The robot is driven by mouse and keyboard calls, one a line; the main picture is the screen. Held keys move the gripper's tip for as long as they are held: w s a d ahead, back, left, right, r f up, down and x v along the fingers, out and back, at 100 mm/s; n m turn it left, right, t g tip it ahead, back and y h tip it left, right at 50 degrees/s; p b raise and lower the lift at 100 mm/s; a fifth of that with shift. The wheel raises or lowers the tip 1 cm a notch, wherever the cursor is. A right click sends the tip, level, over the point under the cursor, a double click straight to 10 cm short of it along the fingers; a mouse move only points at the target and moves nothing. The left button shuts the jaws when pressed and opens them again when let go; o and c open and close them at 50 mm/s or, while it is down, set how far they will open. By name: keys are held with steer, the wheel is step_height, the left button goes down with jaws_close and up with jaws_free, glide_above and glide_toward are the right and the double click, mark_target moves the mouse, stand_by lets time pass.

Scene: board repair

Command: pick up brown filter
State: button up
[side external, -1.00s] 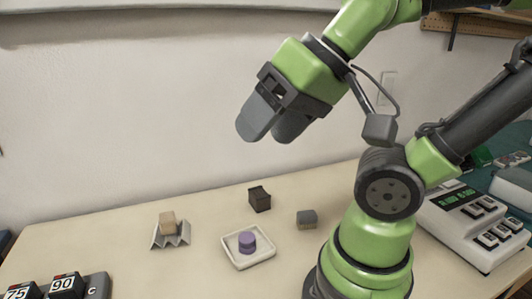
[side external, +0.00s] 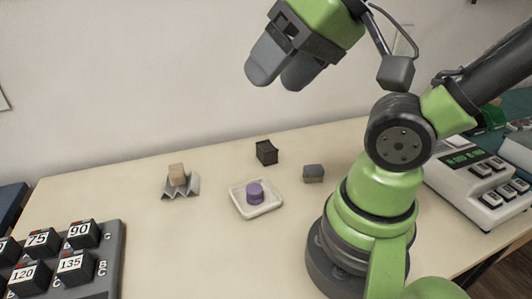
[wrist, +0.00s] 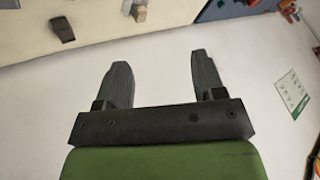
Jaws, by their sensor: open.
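Two small blocks could be the brown filter, and I cannot tell for certain which it is. One is a dark brown-black block (side external: 266,152) lying on the table behind the white tray. The other is a tan block (side external: 176,171) on a grey zigzag holder (side external: 183,189) to its left. My gripper (side external: 279,82) is open and empty, high above the table and well apart from both blocks. In the wrist view my gripper (wrist: 166,70) has its two fingers spread with nothing between them. A tan block (wrist: 137,8) shows at the top edge there.
A grey block (side external: 313,173) lies near my base. A rack of numbered dark blocks (side external: 112,265) stands front left, and a white device with buttons (side external: 462,190) stands right. The table between is clear.

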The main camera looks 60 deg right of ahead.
steer(key=shift+o, duration=0.5)
steer(key=shift+o, duration=0.8)
steer(key=shift+w, duration=0.1)
steer(key=m+g+h, duration=0.3)
steer(key=m+g, duration=0.1)
steer(key=g, duration=0.2)
glide_above(267, 146)
steer(key=a, duration=0.2)
step_height(267, 146, down, 18)
steer(key=f, duration=0.2)
steer(key=d+f, duration=0.1)
steer(key=f, duration=0.3)
steer(key=shift+d+f, duration=0.3)
steer(key=f, duration=0.5)
steer(key=shift+d+f, duration=0.25)
steer(key=shift+f, duration=0.1)
